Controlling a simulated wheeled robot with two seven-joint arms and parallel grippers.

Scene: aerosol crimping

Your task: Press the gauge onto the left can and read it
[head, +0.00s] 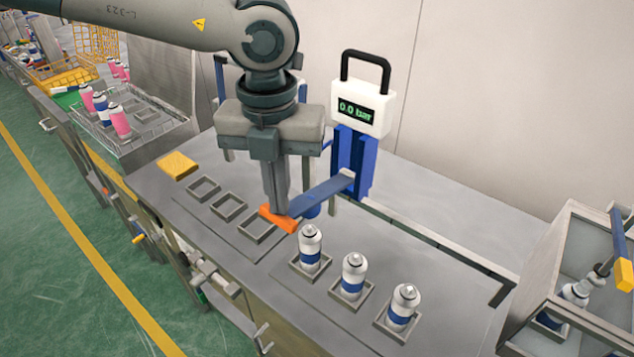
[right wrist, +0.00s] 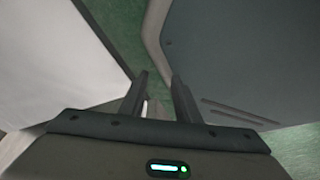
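The gauge (head: 362,108) has a white head reading "0.0 bar", a black handle on top and a blue body. A blue arm (head: 325,192) runs from it to an orange end piece (head: 278,219). My left gripper (head: 276,208) points down, its fingers close together on the orange piece; the exact contact is small. Three white cans with blue bands stand upright in square holders. The left can (head: 310,250) is just right of and below the orange piece, apart from it. My right gripper (right wrist: 160,80) is open and empty in the right wrist view.
The middle can (head: 352,276) and right can (head: 403,307) stand beside the left can. Empty square holders (head: 228,207) and a yellow block (head: 178,165) lie left on the grey table. An open-topped box (head: 590,334) stands at the right. A basket (head: 150,137) with pink cans is at the left.

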